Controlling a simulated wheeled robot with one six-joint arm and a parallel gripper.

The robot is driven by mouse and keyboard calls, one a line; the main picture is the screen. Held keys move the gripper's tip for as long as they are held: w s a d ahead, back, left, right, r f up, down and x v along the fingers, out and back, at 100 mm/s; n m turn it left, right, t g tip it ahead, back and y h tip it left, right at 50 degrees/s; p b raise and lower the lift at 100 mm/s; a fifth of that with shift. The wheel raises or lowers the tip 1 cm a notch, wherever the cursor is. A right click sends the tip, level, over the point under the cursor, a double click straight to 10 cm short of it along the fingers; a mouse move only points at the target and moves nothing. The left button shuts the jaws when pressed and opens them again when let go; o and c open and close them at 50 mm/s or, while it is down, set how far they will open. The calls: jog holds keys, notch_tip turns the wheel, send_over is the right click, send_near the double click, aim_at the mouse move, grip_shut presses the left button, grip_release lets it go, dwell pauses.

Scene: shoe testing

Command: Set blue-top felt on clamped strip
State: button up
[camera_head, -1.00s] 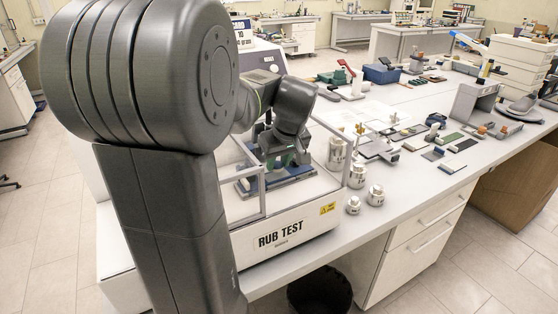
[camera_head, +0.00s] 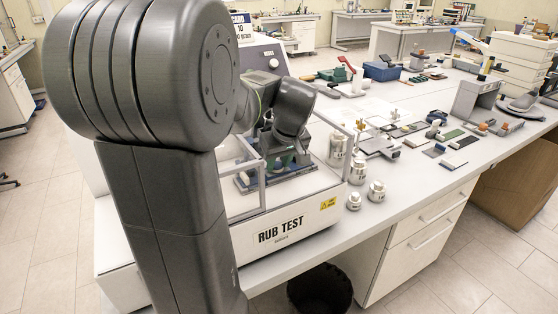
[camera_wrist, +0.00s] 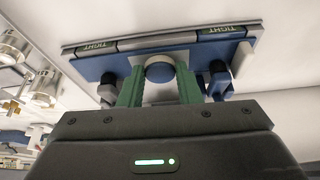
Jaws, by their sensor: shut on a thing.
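My gripper (camera_wrist: 160,88) has green fingers on either side of a round blue-topped piece, the blue-top felt (camera_wrist: 159,70), and is shut on it. In the wrist view the felt is in front of a blue plate (camera_wrist: 92,68). Two clamps marked TIGHT (camera_wrist: 95,48) lie along the plate's far edge; I cannot make out the strip itself. The felt's underside is hidden, so I cannot tell whether it touches the strip. In the head view my gripper (camera_head: 282,160) is low inside the RUB TEST machine (camera_head: 300,232), partly hidden by my arm.
Clear guard rails (camera_head: 262,190) frame the machine bed close to my gripper. Metal weights (camera_head: 376,192) stand to its right, and metal parts (camera_wrist: 38,88) show at the left of the wrist view. A bin (camera_head: 320,290) stands on the floor below.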

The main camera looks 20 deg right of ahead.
jog(key=shift+f, duration=0.2)
jog(key=o, duration=1)
jog(key=shift+r, duration=0.1)
jog(key=v, duration=1.3)
jog(key=shift+s+r+b, duration=0.15)
jog(key=shift+r+b, duration=0.2)
jog(key=shift+f, duration=0.1)
